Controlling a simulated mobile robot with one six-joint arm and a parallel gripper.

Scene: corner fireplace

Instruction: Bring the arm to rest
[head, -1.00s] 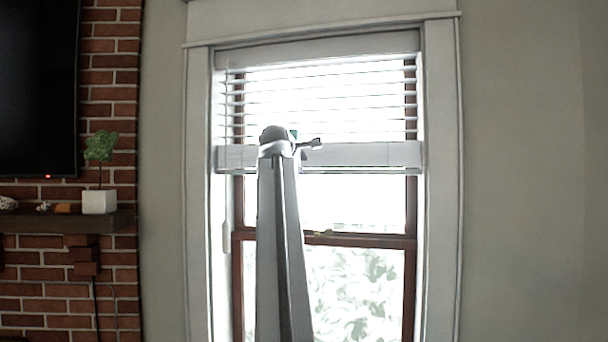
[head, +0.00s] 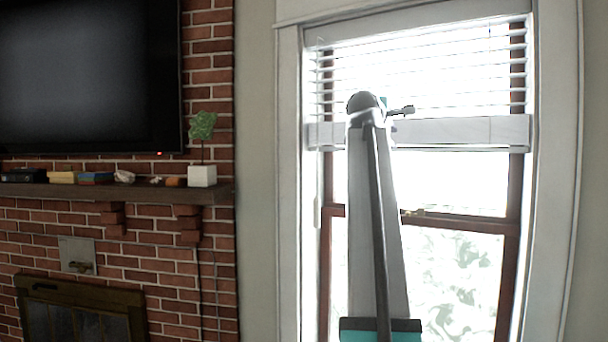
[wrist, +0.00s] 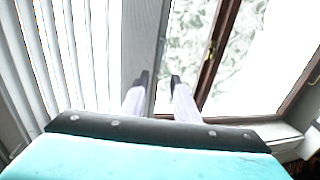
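My gripper (wrist: 159,80) shows in the wrist view with its two pale, dark-tipped fingers apart. Nothing is between them. The window and its frame lie beyond the fingers. In the head view my arm stands upright in front of the window (head: 460,180), with a joint at its top. A teal, black-edged part of my arm shows at the bottom of that view.
White blinds (head: 440,75) cover the window's upper part. To the left are a brick fireplace wall (head: 150,240), a dark television (head: 85,75) and a mantel shelf (head: 100,192) with small objects and a white potted plant (head: 202,175). The arm appears clear of these.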

